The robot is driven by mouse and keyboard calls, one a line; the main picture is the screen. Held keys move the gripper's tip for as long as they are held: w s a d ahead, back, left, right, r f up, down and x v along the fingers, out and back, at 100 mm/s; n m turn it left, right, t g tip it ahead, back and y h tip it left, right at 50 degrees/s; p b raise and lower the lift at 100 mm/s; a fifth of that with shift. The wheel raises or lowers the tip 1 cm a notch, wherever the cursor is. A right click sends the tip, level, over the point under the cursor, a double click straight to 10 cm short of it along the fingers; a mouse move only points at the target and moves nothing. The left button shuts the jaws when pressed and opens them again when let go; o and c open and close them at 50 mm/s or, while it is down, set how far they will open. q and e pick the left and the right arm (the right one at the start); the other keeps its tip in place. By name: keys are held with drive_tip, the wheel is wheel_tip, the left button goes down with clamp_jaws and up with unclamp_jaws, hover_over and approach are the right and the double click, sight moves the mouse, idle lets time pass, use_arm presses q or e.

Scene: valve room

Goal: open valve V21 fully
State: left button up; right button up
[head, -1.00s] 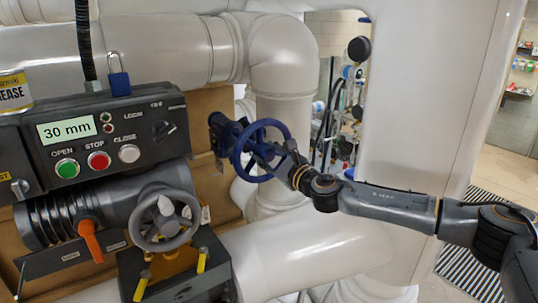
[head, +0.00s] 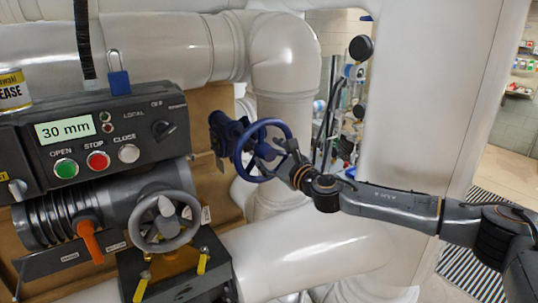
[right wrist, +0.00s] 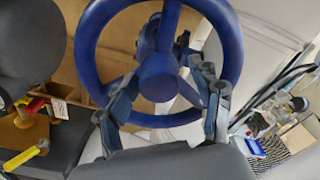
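A blue handwheel valve (head: 262,148) sticks out from the pipework at the centre of the head view. No V21 tag is legible on it. In the right wrist view its rim, spokes and hub (right wrist: 158,77) face me. My right gripper (head: 275,158) is at the wheel's right side. In the wrist view its two fingers (right wrist: 163,85) are wide apart, one on each side of the hub, overlapping the wheel's lower part in the picture. Whether they touch the spokes or rim I cannot tell. My left gripper is not in view.
Left is a control box (head: 95,140) reading 30 mm, with green, red and white buttons and a blue padlock (head: 118,83). Below it are a grey handwheel (head: 163,222), an orange lever (head: 90,240) and yellow handles. White pipes (head: 300,250) surround the blue wheel.

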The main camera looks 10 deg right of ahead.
drive_tip(key=shift+v, duration=3.15)
